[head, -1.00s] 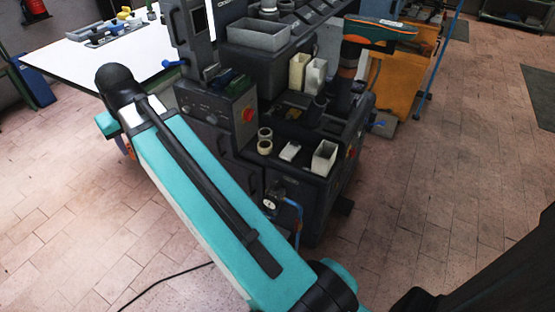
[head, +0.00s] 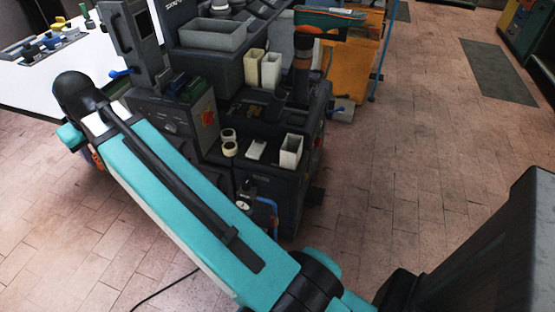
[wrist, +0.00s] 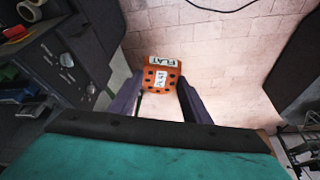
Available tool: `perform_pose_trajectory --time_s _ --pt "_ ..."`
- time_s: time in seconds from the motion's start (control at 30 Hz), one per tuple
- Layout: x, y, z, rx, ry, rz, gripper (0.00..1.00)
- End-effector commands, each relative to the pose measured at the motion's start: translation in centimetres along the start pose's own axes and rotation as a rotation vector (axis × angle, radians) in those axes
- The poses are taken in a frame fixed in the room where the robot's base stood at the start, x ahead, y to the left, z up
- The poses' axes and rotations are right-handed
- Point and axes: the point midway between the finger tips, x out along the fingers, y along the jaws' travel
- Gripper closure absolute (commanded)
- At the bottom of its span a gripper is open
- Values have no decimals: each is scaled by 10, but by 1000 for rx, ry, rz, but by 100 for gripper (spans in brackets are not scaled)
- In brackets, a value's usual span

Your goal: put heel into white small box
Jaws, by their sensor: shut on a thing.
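A small white open-topped box (head: 291,152) stands upright on the front right ledge of the dark machine. A cream box (head: 254,67) and a white box (head: 271,71) stand farther back. I cannot tell which box the task means.
A grey bin (head: 212,35) sits above. A white table (head: 50,85) is at left.

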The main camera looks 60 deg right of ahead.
Motion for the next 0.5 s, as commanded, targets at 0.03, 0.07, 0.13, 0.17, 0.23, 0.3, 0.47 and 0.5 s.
perform_pose_trajectory --time_s 0.03,0.07,0.13,0.17,0.23,0.3,0.47,0.5 --pt "2 9 2 0 0 0 79" --pt "4 14 2 -1 0 0 79" --pt "6 28 4 -5 -1 -1 79" --pt "8 35 6 -7 -1 -3 79" --pt "11 52 9 -12 -2 -5 79" --pt "14 69 12 -18 -1 -7 79" --pt "20 107 21 -33 0 -14 79" --pt "22 117 24 -36 1 -15 79"
